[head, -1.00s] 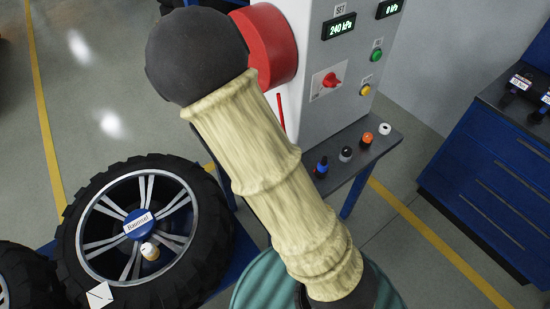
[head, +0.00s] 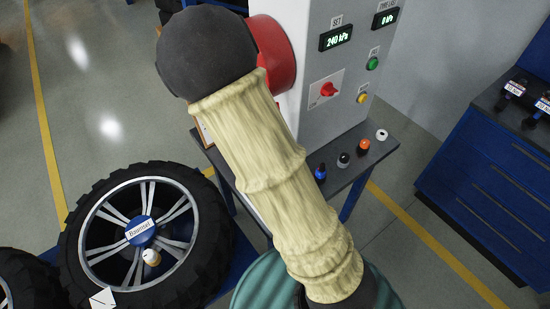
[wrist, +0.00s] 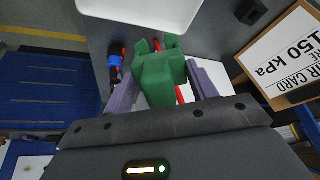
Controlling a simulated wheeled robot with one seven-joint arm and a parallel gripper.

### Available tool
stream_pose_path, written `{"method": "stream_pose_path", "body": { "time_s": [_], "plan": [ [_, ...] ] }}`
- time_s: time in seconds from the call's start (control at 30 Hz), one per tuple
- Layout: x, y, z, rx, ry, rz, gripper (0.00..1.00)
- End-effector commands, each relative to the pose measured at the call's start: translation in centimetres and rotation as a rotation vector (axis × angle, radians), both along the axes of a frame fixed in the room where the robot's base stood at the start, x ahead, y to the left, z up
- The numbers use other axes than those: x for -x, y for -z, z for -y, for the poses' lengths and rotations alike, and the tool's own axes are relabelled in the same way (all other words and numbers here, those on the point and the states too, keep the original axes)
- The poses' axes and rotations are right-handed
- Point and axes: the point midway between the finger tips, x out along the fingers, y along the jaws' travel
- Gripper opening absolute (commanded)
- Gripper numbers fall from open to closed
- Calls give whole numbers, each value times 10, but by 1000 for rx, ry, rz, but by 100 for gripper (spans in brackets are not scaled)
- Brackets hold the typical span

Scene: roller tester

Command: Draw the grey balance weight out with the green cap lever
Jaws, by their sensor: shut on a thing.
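My gripper (wrist: 157,68) is shut on a green piece (wrist: 160,78), which looks like the green cap lever. It sits between the two purple-grey fingers in the wrist view, with small red parts showing beside and behind it. In the head view my arm hides the gripper and the green piece. I cannot make out the grey balance weight for sure in either view.
A grey bench (head: 365,163) carries blue (head: 320,172), dark (head: 343,159), orange (head: 363,146) and white (head: 382,134) small items. A control cabinet (head: 340,60) stands behind. A wheel (head: 215,240) lies at the left. A 150 kPa card (wrist: 285,55) is close right of the gripper.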

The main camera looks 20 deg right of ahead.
Motion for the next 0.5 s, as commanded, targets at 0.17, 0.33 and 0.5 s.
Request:
{"method": "stream_pose_path", "body": {
  "time_s": [0.17, 0.33, 0.5],
  "plan": [
    [-3, -9, 4, 0, 2, 0, 0],
    [-6, -17, 6, 0, 1, 0, 0],
    [-10, -23, 9, -1, 2, 1, 0]
  ]
}}
